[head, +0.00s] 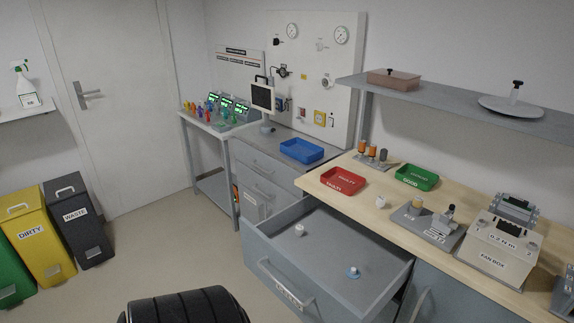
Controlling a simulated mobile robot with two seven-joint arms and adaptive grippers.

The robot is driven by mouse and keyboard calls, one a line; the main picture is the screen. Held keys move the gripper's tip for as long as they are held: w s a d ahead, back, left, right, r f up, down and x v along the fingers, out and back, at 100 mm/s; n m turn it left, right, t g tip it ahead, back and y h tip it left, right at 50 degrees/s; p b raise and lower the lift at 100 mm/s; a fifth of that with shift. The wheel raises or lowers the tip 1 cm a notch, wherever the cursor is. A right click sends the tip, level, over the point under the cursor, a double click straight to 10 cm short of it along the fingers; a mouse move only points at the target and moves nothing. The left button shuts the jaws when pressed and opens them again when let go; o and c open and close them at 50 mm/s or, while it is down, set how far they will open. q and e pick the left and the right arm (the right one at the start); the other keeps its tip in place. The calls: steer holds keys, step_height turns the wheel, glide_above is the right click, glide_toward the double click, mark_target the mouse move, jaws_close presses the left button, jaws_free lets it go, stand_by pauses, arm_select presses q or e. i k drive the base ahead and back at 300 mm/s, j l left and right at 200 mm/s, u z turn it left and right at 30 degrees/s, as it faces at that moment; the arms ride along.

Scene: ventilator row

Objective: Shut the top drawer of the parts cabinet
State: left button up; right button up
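The grey parts cabinet stands under the wooden worktop, and its top drawer (325,215) is pulled far out into the room. The drawer's front panel (262,262) faces the lower left and carries a bar handle (285,288) with a label. Inside the drawer lie a small white part (299,230) near the back left and a small blue-and-white part (352,272) near the front right. The rest of the drawer floor is bare. Neither of my grippers is in view.
Red tray (344,182) and green tray (417,177) sit on the worktop (385,200) above. A dark ribbed shape, unidentified, is at the bottom edge. Yellow bin (45,240) and dark bin (78,225) stand left. Floor (165,250) between bins and drawer is clear.

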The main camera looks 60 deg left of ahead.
mark_target(306, 271)
steer(key=k+j, duration=0.1)
steer(key=j, duration=0.45)
steer(key=k+j, duration=0.1)
steer(key=j, duration=1.05)
steer(key=k+j, duration=0.15)
steer(key=j, duration=0.4)
steer(key=k+j, duration=0.1)
steer(key=j, duration=0.5)
